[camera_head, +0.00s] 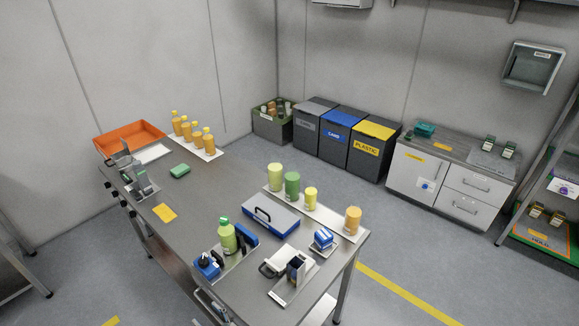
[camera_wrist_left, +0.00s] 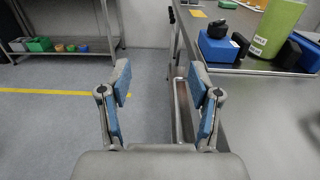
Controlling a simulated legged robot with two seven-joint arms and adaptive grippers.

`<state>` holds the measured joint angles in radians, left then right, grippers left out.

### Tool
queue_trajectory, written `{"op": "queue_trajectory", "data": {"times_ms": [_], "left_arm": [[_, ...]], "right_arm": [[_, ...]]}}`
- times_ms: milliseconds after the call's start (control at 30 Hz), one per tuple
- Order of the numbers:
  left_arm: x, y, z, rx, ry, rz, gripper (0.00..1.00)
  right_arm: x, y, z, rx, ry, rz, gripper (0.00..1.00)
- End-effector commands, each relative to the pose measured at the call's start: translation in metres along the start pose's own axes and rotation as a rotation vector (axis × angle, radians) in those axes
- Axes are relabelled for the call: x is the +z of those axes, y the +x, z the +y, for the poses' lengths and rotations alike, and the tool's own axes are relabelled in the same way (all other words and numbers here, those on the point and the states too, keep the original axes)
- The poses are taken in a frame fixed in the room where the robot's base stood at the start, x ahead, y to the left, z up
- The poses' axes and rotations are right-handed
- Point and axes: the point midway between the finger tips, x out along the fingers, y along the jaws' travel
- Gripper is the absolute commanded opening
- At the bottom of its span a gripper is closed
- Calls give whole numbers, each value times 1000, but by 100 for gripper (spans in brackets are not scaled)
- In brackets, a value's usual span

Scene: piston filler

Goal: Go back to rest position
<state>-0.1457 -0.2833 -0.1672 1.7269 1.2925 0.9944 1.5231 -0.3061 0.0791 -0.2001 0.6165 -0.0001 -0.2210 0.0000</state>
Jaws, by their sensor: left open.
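My left gripper (camera_wrist_left: 162,88) is open in the left wrist view, with its two blue-padded fingers apart and nothing between them. It is beside the steel table (camera_wrist_left: 250,100), whose edge runs along its right. In the head view only a small part of my left gripper (camera_head: 208,308) shows, low at the table's near left edge. The green bottle (camera_head: 227,236) and the blue pump-like device (camera_head: 208,265) stand on the table near it, apart from the fingers. They also show at the upper right of the left wrist view. My right gripper is not in view.
The table carries a blue case (camera_head: 270,217), several bottles on white trays, an orange tray (camera_head: 130,139) and a filler-like device (camera_head: 140,180). Bins (camera_head: 340,130) and a cabinet (camera_head: 440,180) stand behind. Left of the gripper, the grey floor (camera_wrist_left: 55,115) is clear up to a shelf (camera_wrist_left: 65,45).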

Motion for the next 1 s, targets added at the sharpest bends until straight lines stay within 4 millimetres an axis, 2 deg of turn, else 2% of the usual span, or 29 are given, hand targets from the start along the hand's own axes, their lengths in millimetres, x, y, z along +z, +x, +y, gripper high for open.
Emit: {"op": "queue_trajectory", "data": {"times_ms": [267, 433, 567, 700, 767, 867, 967, 1000], "left_arm": [[25, 1, -18, -161, 170, -121, 63], [43, -6, -34, -300, 344, -238, 63], [57, -21, -50, -435, 541, -368, 63], [63, -48, -70, -613, 840, -555, 63], [59, -66, -77, -708, 1016, -661, 63], [37, -102, -78, -891, 1380, -874, 63], [2, -133, -60, -1076, 1752, -1081, 63], [-13, -142, -47, -1147, 1883, -1151, 63]], "right_arm": [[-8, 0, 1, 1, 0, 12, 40], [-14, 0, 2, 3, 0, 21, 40], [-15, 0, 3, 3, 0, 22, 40], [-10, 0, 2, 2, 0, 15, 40], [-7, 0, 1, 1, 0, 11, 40], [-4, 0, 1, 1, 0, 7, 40], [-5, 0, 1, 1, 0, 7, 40], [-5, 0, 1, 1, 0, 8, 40]]}}
